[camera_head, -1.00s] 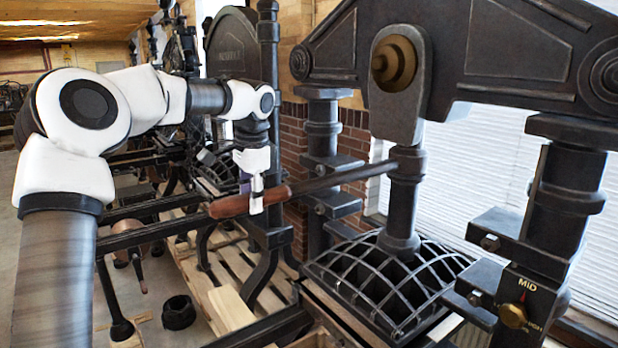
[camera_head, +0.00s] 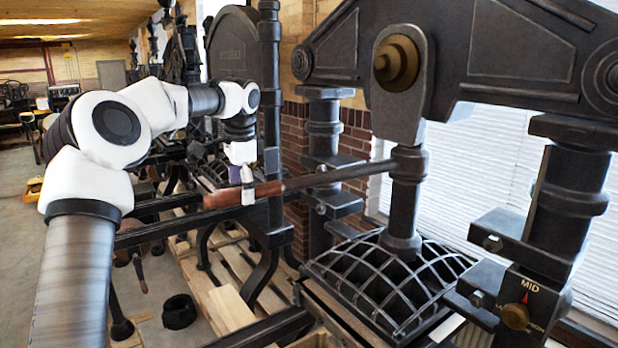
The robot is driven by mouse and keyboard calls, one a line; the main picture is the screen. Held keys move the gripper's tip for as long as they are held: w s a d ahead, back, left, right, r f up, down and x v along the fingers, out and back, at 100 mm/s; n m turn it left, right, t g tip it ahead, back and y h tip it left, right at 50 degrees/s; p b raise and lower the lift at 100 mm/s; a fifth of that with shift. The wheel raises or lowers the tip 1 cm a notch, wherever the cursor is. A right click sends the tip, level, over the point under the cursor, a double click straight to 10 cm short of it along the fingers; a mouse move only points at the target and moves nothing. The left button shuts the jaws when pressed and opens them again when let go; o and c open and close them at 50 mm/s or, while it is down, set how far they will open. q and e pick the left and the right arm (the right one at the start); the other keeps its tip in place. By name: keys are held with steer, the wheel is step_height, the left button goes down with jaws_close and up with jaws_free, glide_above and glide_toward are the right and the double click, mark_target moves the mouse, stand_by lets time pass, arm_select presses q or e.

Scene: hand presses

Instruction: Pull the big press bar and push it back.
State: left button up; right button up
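The big press bar (camera_head: 335,176) is a dark metal rod with a brown wooden handle at its left end. It runs roughly level, from the handle to the collar of the black press column (camera_head: 405,200). My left gripper (camera_head: 247,187) comes down from above onto the wooden handle, a little in from its tip. Its pale finger lies across the near side of the handle, and it looks shut on it; the far finger is hidden. My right gripper is not in view.
The big black press (camera_head: 520,45) fills the right side, with a curved metal grid (camera_head: 385,285) under its column and a dial marked MID (camera_head: 515,316). Other presses stand behind my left arm. A wooden pallet (camera_head: 235,268) and a black pot (camera_head: 179,311) are on the floor.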

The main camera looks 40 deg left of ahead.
arm_select(q)
steer(key=shift+f, duration=0.1)
steer(key=shift+d+r, duration=0.2)
steer(key=shift+d, duration=0.05)
steer(key=r, duration=0.3)
steer(key=d+r, duration=0.1)
steer(key=r, duration=0.4)
steer(key=shift+s+d+r, duration=0.25)
steer(key=shift+s+r, duration=0.05)
steer(key=shift+r, duration=0.1)
steer(key=shift+a, duration=0.1)
steer(key=shift+f, duration=0.15)
